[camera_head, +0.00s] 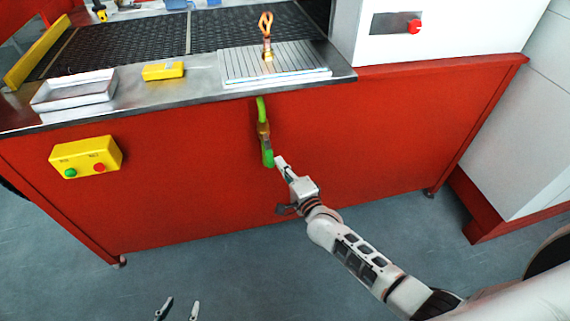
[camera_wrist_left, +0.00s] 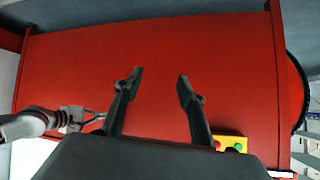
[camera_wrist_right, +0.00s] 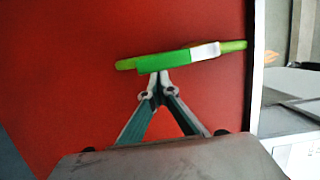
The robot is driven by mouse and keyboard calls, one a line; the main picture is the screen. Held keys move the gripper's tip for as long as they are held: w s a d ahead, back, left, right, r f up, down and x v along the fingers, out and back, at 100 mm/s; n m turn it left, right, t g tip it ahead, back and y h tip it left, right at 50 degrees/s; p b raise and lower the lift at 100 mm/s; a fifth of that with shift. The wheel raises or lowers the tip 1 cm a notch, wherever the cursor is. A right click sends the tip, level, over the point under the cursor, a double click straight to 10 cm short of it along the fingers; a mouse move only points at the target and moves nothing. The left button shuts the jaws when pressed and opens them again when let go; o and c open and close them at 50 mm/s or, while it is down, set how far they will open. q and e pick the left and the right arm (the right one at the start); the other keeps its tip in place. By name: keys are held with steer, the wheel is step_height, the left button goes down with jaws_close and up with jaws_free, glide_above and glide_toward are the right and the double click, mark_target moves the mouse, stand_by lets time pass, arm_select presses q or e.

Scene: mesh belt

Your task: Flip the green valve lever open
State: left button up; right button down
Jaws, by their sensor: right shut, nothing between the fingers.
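The green valve lever (camera_head: 267,152) hangs along the front of the red panel, below a brass-coloured valve body (camera_head: 264,130). In the right wrist view the lever (camera_wrist_right: 165,62) is a green bar across the picture, with a pale section to its right. My right gripper (camera_head: 280,161) is shut and empty, its tips beside the lever's lower part. In its wrist view the closed tips (camera_wrist_right: 158,74) meet the lever's edge; I cannot tell whether they touch. My left gripper (camera_head: 181,305) is open and empty, low in front of the bench; its fingers also show in the left wrist view (camera_wrist_left: 160,78).
A yellow button box (camera_head: 86,157) is on the panel's left side. The panel right of the lever is bare.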

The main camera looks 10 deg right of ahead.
arm_select(q)
steer(key=shift+w+a, duration=0.15)
steer(key=shift+w, duration=0.15)
arm_select(e)
steer(key=shift+a+f+m, duration=0.15)
steer(key=shift+a+m, duration=0.2)
steer(key=shift+m, duration=0.05)
arm_select(q)
steer(key=shift+w+r, duration=0.15)
steer(key=shift+r, duration=0.05)
steer(key=shift+f, duration=0.15)
